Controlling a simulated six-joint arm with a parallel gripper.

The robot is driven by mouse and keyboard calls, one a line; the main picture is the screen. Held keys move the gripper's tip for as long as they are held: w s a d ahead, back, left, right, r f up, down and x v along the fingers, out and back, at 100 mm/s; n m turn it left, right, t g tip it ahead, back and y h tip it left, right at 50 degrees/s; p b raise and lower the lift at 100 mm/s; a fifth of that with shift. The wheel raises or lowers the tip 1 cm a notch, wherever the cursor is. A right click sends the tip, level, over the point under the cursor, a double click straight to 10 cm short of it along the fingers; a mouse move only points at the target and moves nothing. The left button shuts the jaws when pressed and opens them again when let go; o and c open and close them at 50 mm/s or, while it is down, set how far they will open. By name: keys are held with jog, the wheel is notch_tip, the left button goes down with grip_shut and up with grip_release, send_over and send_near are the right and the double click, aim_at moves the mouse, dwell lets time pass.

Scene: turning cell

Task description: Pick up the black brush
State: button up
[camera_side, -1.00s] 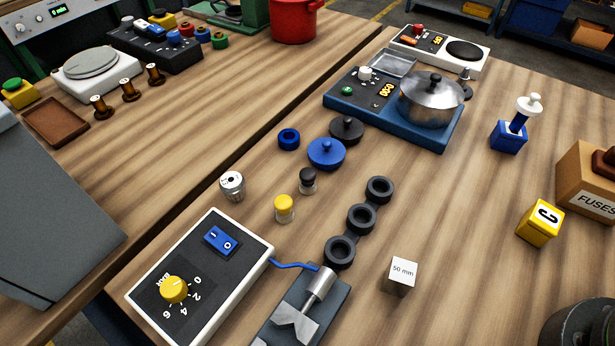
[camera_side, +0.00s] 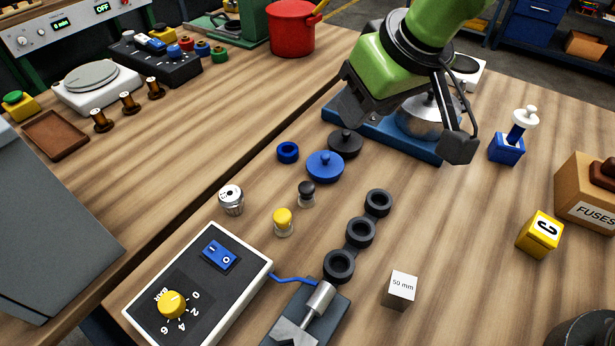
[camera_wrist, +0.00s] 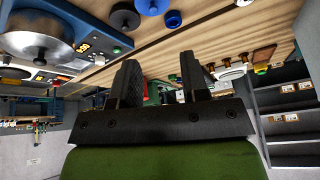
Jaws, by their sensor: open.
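The black brush (camera_side: 306,193) looks like a small upright piece with a round black knob on a pale, short lower part. It stands on the wooden bench in the side view, just behind a similar yellow-knobbed piece (camera_side: 283,221). I cannot make it out in the wrist view. My gripper (camera_side: 405,132) is high up at the back, in front of the steel pot, well away from the brush. Its two dark fingers stand wide apart with nothing between them. Both fingers also show in the wrist view (camera_wrist: 157,75).
A control box (camera_side: 203,290) lies in front.

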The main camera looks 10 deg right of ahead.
jog(key=n, duration=0.2)
send_near(308, 186)
jog(key=x, duration=0.4)
jog(key=shift+w+a+f, duration=0.1)
jog(key=shift+w+a, duration=0.05)
jog(key=shift+a, duration=0.05)
jog(key=shift+x, duration=3.05)
jog(key=shift+d, duration=0.15)
jog(key=c, duration=0.7)
